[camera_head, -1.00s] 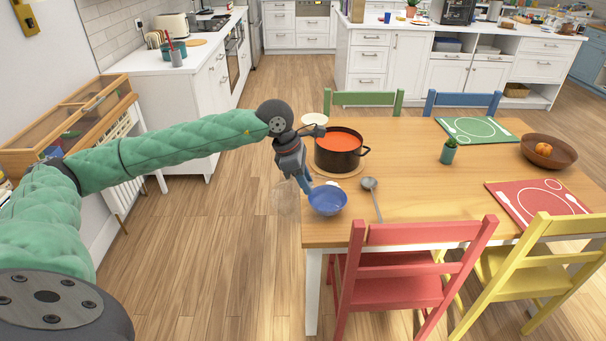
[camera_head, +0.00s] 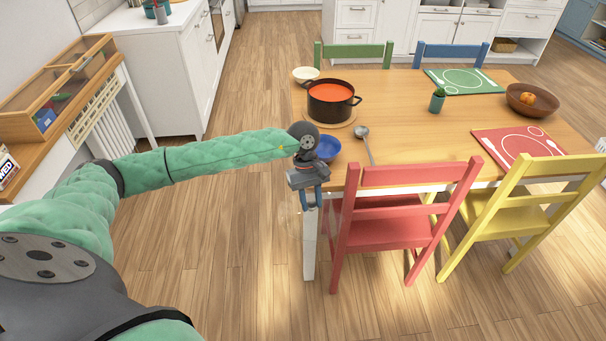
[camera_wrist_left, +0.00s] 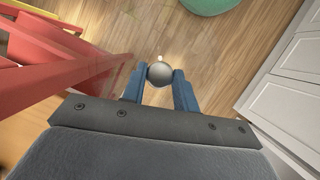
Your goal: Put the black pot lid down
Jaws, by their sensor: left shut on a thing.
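My left gripper (camera_head: 311,200) is shut on the lid's round grey knob (camera_wrist_left: 160,74), which sits between its blue fingertips in the left wrist view. The lid (camera_head: 316,225) hangs below the fingers in the head view. It looks see-through and faint, so its rim is hard to make out and no black shows. It is in the air, off the table's near left corner, beside the red chair. The black pot (camera_head: 331,112) stands uncovered on a round wooden board, with orange-red soup in it. My right gripper is out of view.
The wooden table (camera_head: 420,120) holds a blue bowl (camera_head: 327,149), a ladle (camera_head: 366,143), a white bowl (camera_head: 305,74) and placemats. The red chair (camera_head: 400,210) stands close right of the lid. The floor (camera_head: 235,240) left of the table is clear.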

